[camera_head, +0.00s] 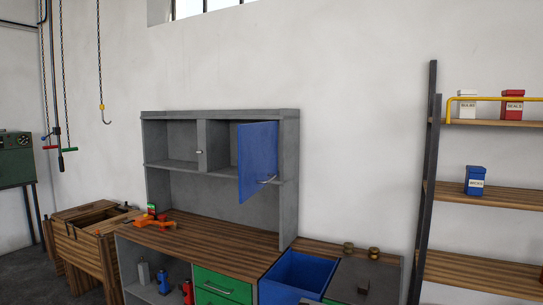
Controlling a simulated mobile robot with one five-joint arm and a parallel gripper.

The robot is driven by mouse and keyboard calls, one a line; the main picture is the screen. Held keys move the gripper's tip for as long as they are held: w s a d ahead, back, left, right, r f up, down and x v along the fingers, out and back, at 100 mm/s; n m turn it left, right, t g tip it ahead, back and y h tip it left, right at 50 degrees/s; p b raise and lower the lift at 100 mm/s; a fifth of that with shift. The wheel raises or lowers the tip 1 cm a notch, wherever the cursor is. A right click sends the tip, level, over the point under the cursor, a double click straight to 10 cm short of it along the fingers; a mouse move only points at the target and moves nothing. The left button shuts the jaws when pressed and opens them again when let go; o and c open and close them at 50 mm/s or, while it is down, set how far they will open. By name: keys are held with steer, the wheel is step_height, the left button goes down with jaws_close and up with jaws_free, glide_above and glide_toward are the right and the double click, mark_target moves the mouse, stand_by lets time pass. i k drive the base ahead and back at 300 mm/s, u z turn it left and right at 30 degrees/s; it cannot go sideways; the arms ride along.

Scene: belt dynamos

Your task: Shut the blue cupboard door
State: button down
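The blue cupboard door (257,160) stands swung open at the right upper compartment of the grey cupboard (290,160). The door sticks out at an angle, and its left edge looks nearer to me than its right edge. A pale bar handle (267,180) shows low on the door. The inside of the right compartment (221,148) shows to the left of the door; the door hides the rest. My gripper is not in view.
A wooden worktop (215,238) below the cupboard holds an orange object (155,222). Green drawers (222,288) and an open blue bin (297,275) are below. A shelf rack (485,193) stands right. Chains and a hook (106,118) hang at left.

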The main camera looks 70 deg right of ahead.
mark_target(257, 143)
steer(key=z, duration=5)
steer(key=i, duration=0.1)
steer(key=u, duration=2.9)
steer(key=i, duration=1)
steer(key=u, duration=1.05)
steer(key=k, duration=1.35)
steer(key=u, duration=0.55)
steer(key=i, duration=0.15)
steer(key=z, duration=0.2)
